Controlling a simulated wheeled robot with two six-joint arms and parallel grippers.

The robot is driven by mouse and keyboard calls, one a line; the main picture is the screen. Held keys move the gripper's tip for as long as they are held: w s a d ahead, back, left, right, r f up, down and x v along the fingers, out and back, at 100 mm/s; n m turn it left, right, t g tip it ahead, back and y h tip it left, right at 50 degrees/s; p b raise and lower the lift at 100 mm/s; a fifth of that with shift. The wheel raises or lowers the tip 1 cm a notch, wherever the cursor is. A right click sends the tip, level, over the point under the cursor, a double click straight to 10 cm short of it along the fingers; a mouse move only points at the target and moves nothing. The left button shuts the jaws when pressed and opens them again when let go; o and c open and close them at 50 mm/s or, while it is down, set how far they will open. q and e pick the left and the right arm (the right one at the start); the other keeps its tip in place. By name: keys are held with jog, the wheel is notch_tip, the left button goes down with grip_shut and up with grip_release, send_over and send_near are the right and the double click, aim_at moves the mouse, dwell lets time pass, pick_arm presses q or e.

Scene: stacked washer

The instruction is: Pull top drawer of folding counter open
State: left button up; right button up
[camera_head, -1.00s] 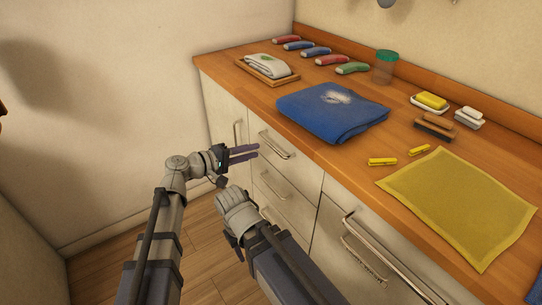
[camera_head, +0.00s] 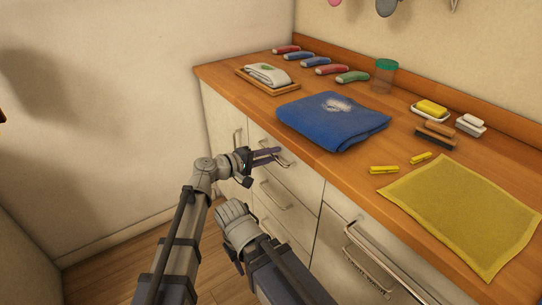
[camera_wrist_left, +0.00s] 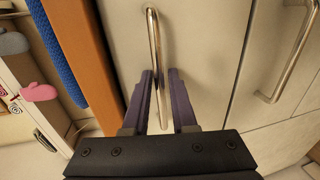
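The folding counter (camera_head: 225,84) has a wooden top and pale fronts. Its top drawer (camera_head: 300,178) sits closed below the blue cloth, with a metal bar handle (camera_head: 288,163). My left gripper (camera_head: 279,154) is at this handle. In the left wrist view, the gripper (camera_wrist_left: 161,72) has two purple fingers, open and apart. The handle (camera_wrist_left: 153,35) runs between them, nearer the left finger; I cannot tell whether it touches.
Lower drawers (camera_head: 275,195) and a left door (camera_head: 222,125) have similar handles. A blue cloth (camera_head: 325,120), a yellow cloth (camera_head: 460,215) and a tray (camera_head: 285,83) lie on the counter. The wall (camera_head: 90,120) is at left; floor (camera_head: 110,260) is clear.

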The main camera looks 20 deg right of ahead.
pick_arm(q)
grip_shut()
dwell(1.4)
